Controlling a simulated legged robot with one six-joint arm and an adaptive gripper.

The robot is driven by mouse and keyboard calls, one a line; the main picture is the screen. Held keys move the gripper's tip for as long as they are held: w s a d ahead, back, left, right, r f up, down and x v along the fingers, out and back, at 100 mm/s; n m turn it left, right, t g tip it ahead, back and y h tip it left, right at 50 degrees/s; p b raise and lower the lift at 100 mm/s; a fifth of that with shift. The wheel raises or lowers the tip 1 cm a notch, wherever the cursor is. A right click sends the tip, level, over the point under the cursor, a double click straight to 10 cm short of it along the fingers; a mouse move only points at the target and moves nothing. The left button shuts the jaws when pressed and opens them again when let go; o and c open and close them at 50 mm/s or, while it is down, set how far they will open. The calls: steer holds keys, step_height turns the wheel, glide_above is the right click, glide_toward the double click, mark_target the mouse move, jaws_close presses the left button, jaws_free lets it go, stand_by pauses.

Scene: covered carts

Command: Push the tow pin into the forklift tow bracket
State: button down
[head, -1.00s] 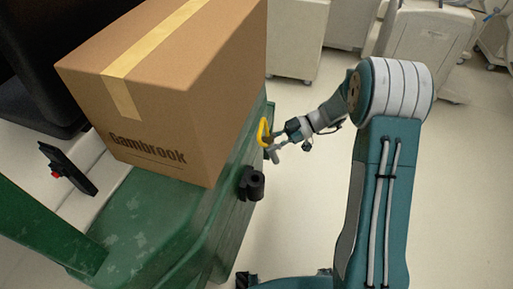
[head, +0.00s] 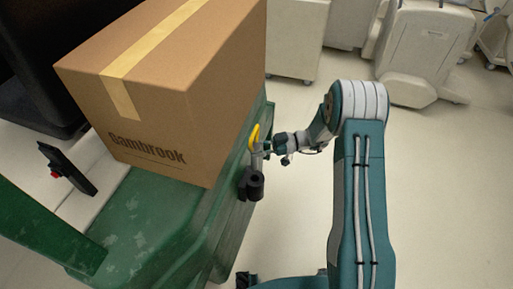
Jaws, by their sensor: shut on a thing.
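The tow pin has a yellow loop handle (head: 255,132) and a grey shaft (head: 257,157) that points down. My gripper (head: 264,146) is shut on the pin just below the handle. The black tow bracket (head: 251,184) is fixed to the side of the green forklift (head: 150,215). The pin's shaft stands roughly upright directly above the bracket in this view. The lower end of the shaft is at or very near the bracket's top; I cannot tell whether it has entered the hole.
A large cardboard box (head: 165,85) sits on the forklift, close to the left of my gripper. A black control panel with a red button (head: 66,168) stands at left. Covered carts (head: 420,50) stand at the back. The floor at right is clear.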

glide_above(257, 177)
steer(key=shift+s+f, duration=0.25)
steer(key=shift+f, duration=1.1)
steer(key=shift+s+f, duration=0.2)
steer(key=shift+f, duration=1.1)
steer(key=shift+f, duration=5.05)
steer(key=shift+c, duration=2)
jaws_free()
steer(key=shift+s+f, duration=0.1)
